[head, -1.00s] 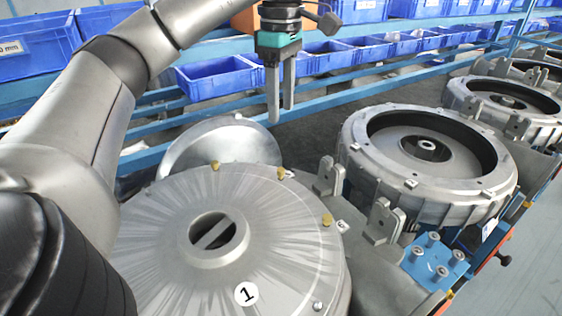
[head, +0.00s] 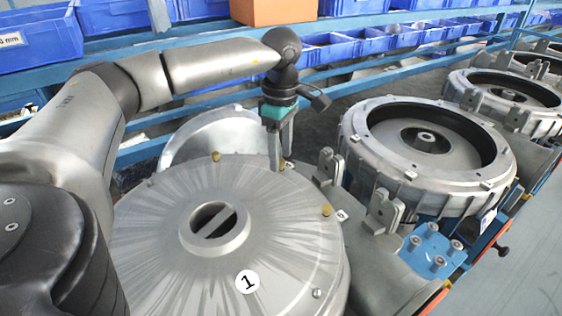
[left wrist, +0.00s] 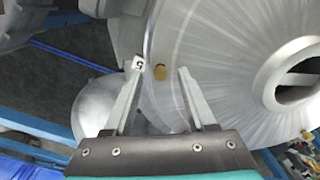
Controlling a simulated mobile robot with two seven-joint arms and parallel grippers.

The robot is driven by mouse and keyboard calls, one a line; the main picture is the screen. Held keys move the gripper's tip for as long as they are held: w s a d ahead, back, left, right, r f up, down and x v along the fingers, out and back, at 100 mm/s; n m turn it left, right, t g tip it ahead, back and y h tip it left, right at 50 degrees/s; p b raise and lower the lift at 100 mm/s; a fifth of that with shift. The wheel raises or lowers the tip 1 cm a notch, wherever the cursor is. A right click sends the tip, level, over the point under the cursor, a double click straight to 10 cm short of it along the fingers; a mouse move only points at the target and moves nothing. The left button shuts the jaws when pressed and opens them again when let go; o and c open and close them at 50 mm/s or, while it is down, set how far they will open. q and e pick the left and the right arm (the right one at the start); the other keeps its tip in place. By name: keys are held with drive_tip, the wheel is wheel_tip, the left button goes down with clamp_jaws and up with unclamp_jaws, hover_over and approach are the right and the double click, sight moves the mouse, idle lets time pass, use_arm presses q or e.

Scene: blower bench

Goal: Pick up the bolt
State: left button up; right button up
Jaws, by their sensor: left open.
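A brass-coloured bolt (left wrist: 161,73) stands near the rim of the round metal cover (head: 150,235), close to a small tag marked 5 (left wrist: 137,63). In the head view this bolt (head: 283,164) is partly hidden by my left gripper (head: 279,162). My left gripper is open and points down over the rim. In the left wrist view its two fingers (left wrist: 160,78) lie on either side of the bolt, with gaps showing on both sides. Whether the fingertips are level with the bolt, I cannot tell. My right gripper is not in view.
Other brass bolts stand on the rim at the back (head: 215,156) and the right (head: 327,210). Upright metal lugs (head: 330,165) stand right of the cover. An open round housing (head: 360,150) is further right. Blue bins (head: 120,15) line the shelf behind.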

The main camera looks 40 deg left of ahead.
use_arm(q)
drive_tip(key=shift+f, duration=0.45)
drive_tip(key=shift+c, duration=0.2)
clamp_jaws()
